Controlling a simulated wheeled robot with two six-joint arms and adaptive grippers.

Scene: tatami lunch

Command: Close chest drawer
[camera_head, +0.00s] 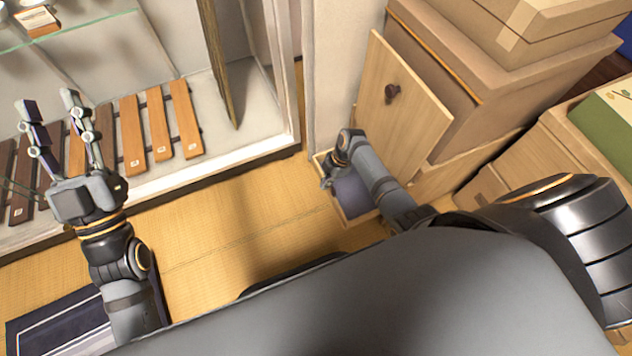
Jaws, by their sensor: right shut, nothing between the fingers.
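The light wooden chest (452,62) stands at the upper right. A wooden front panel with a dark round knob (393,91) stands out from its body. Below it, an open-topped drawer (362,219) sticks out low over the floor, with something dark bluish inside. My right arm crosses over this drawer and hides part of it. My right gripper (330,172) is shut and empty at the drawer's far left end; I cannot tell whether it touches it. My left gripper (55,110) is open and empty at the left, well away from the chest.
A display case with a glass shelf (75,30) and several wooden plaques (158,124) fills the upper left. A pale post (333,70) stands between case and chest. Boxes (540,25) sit on the chest. Tatami floor (235,235) is clear in the middle; a dark striped mat (65,325) lies lower left.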

